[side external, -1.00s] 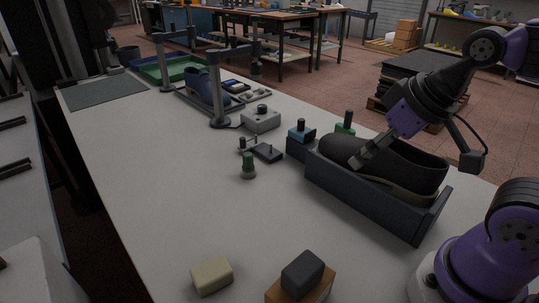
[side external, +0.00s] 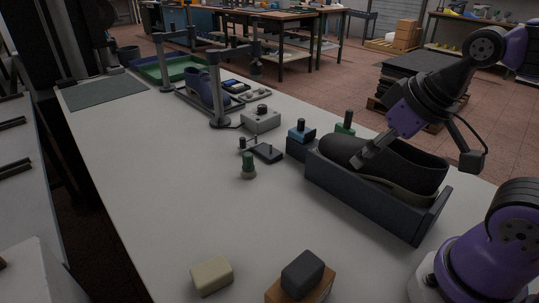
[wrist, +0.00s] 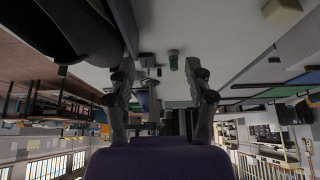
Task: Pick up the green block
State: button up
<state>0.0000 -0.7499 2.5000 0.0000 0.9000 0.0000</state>
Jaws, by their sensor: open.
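A green block (side external: 345,129) with a dark peg on top stands behind the black shoe in the side view; its lower part is hidden. A separate green upright piece (side external: 248,168), round with a knob-like top, stands in the open on the white table. A small green piece (wrist: 173,60) shows between the fingers in the wrist view, some way beyond them; it looks like the round one, but I cannot be sure. My gripper (side external: 363,159) is open and empty, at the black shoe in the side view; its fingers also show in the wrist view (wrist: 160,82).
The black shoe (side external: 415,165) sits in a dark open tray (side external: 365,200) close to my gripper. A blue block with a peg (side external: 301,133) stands beside the tray. A cream block (side external: 212,275) and a dark block (side external: 302,272) lie at the front. The table's left middle is clear.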

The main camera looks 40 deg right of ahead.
jog(key=m+h, duration=0.4)
jog(key=m, duration=0.3)
send_near(350, 111)
jog(key=x, duration=0.5)
jog(key=shift+d+f, duration=0.2)
jog(key=shift+d, duration=0.2)
jog(key=x, duration=0.5)
jog(key=shift+w+a+f, duration=0.15)
jog(key=shift+w+f, duration=0.1)
jog(key=shift+f, duration=0.15)
jog(key=shift+c, duration=0.4)
grip_shut()
